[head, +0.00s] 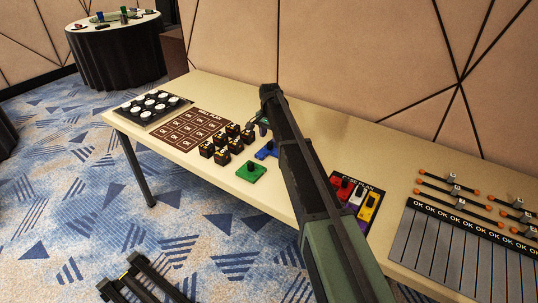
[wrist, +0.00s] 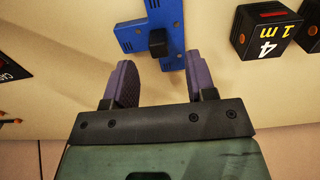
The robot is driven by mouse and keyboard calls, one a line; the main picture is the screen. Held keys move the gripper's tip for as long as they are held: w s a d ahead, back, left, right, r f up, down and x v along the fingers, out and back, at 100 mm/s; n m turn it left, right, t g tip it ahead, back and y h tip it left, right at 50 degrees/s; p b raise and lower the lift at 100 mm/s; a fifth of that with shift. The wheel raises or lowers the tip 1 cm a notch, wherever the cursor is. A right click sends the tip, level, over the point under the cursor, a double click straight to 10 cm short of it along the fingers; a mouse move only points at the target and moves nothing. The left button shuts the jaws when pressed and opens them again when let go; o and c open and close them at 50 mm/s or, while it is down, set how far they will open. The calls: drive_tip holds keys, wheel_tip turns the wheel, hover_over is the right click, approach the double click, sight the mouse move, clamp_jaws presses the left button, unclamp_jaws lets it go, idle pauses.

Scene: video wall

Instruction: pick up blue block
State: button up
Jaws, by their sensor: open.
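The blue block (head: 266,150) lies on the long table (head: 232,93), partly hidden behind my arm in the head view. In the wrist view the blue block (wrist: 150,22) is a flat blue piece with a dark square knob (wrist: 158,42) on it. My gripper (wrist: 161,72) is open in the wrist view, with its two purple-grey fingers apart. The fingertips are near the blue block, one on each side of its lower part. Nothing is held between them. In the head view the gripper (head: 262,128) is small and mostly hidden by my own arm.
A black cube marked "4 1m" (wrist: 268,30) stands close at the right in the wrist view. In the head view, several black cubes (head: 222,157) and a green block (head: 251,171) are left of the blue block. A tray of coloured blocks (head: 350,190) lies to the right.

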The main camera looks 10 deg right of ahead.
sight(270, 142)
wheel_tip(270, 142, down, 5)
drive_tip(key=b, duration=0.4)
drive_tip(key=shift+r, duration=0.2)
clamp_jaws()
drive_tip(key=shift+r+p, duration=0.15)
drive_tip(key=shift+p, duration=0.15)
